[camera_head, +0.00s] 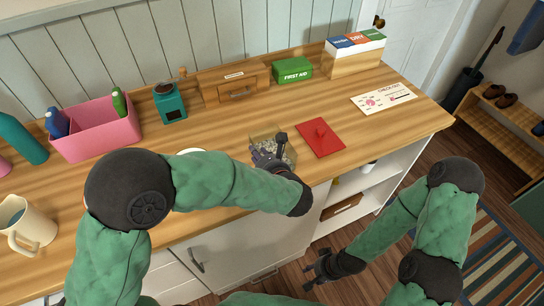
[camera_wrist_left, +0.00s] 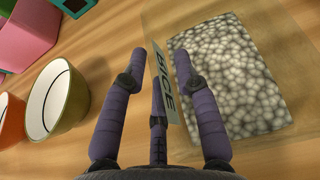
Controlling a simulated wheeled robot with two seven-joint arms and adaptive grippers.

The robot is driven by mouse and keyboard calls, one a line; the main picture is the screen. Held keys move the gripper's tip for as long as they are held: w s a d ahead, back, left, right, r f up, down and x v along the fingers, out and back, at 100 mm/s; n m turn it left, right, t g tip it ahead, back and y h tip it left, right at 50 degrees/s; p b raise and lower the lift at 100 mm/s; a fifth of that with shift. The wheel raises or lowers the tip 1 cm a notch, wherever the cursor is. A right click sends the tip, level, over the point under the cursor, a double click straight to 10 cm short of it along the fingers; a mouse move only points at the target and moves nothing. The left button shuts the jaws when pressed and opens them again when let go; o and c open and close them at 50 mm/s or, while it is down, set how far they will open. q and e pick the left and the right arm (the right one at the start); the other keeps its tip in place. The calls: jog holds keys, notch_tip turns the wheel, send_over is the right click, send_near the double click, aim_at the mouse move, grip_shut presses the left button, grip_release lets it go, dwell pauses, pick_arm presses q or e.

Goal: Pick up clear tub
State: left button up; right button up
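The clear tub (camera_head: 287,158) stands on the wooden counter with pale grains inside. In the left wrist view, the tub (camera_wrist_left: 235,75) is on the right, and its wall carries a "RICE" label (camera_wrist_left: 165,88). My left gripper (camera_head: 268,146) is at the tub. In the wrist view its fingers (camera_wrist_left: 160,65) are spread, with the labelled wall between them. My right gripper (camera_head: 312,272) is open and empty, low in front of the cabinet.
A red lid-like panel with a knob (camera_head: 320,137) lies right of the tub. A white-rimmed bowl (camera_wrist_left: 55,98) and an orange one (camera_wrist_left: 10,120) are left of it. A wooden drawer box (camera_head: 234,86), green first-aid box (camera_head: 292,69) and teal grinder (camera_head: 170,104) stand behind.

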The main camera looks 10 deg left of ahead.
pick_arm(q)
jog(key=shift+w+a+f, duration=0.1)
jog(key=shift+w+a, duration=0.1)
jog(key=shift+w, duration=0.05)
jog(key=shift+c, duration=0.2)
grip_shut()
jog(key=shift+r, duration=0.25)
jog(key=shift+r+p, duration=0.8)
jog(key=shift+r, duration=0.25)
jog(key=s+r+p, duration=0.6)
jog(key=s+r, duration=0.4)
jog(key=s, duration=0.4)
jog(key=shift+d+r, duration=0.25)
jog(key=shift+d, duration=0.1)
